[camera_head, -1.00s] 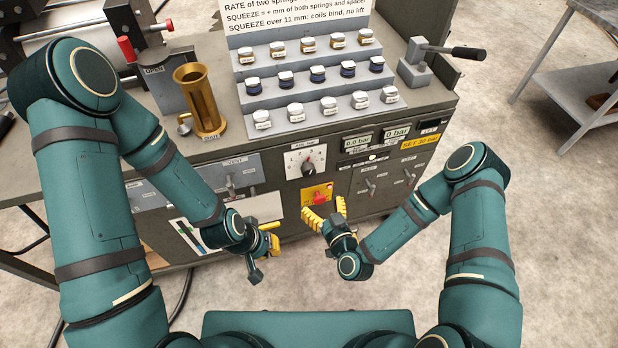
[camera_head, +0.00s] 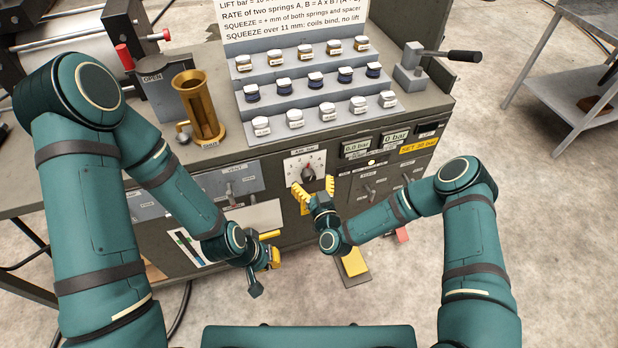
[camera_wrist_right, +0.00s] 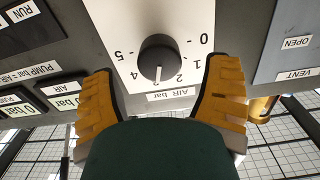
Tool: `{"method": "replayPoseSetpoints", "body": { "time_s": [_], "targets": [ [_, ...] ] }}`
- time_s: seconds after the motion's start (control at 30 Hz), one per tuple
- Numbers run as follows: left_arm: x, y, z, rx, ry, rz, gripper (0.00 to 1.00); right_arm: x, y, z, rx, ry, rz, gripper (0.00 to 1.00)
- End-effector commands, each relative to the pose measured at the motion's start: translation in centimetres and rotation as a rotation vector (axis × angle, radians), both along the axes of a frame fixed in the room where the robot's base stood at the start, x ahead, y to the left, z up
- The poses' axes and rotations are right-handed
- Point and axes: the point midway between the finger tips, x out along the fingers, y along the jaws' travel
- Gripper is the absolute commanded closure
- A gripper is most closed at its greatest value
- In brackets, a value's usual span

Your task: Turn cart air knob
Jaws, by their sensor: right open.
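The air knob (camera_head: 309,173) is a dark round knob on a white dial plate on the cart's front. In the right wrist view the knob (camera_wrist_right: 158,58) carries a white mark pointing down the picture, between the 2 and the 4, above the "AIR bar" label. My right gripper (camera_head: 314,189) is open in front of the dial. Its yellow fingers (camera_wrist_right: 160,104) stand on either side of the lower dial plate, and I see no contact with the knob. My left gripper (camera_head: 268,251) hangs low before the cart's front, left of the right one; its opening is unclear.
Switch panels (camera_head: 232,184) flank the dial, with displays (camera_head: 357,147) reading 0.0 bar and 0 bar at upper right. A brass cylinder (camera_head: 199,106) and stepped rack of small parts (camera_head: 310,95) stand on the cart top. A yellow pedal (camera_head: 355,262) is on the floor below.

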Motion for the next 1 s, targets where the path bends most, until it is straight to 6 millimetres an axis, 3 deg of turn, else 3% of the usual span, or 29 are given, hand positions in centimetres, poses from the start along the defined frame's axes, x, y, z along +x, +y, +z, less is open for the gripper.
{"method": "replayPoseSetpoints", "body": {
  "time_s": [0.2, 0.57, 0.6, 0.77, 0.8, 1.0],
  "targets": [
    [0.1, 0.0, -0.4, 0.000, -0.002, 0.001, 1.00, 2.2, 0.8, 0.0, -0.001, -0.001, 0.001, 0.24],
    [0.1, 0.0, -0.4, 0.000, -0.003, 0.001, 1.00, 2.6, 0.9, 0.0, 0.000, 0.001, 0.001, 0.24],
    [0.1, 0.0, -0.4, 0.000, -0.003, 0.001, 1.00, 2.6, 0.9, 0.0, 0.000, 0.001, 0.001, 0.30],
    [0.1, 0.0, -0.4, 0.000, -0.003, 0.001, 1.00, 2.6, 0.9, 0.0, 0.000, 0.000, 0.001, 0.86],
    [0.1, 0.0, -0.4, 0.000, -0.002, 0.001, 1.00, 2.6, 0.9, 0.0, 0.000, 0.000, 0.001, 0.92],
    [0.1, 0.0, -0.4, 0.000, -0.002, 0.001, 1.00, 2.6, 0.9, 0.0, -0.002, -0.001, 0.001, 0.92]
  ]
}}
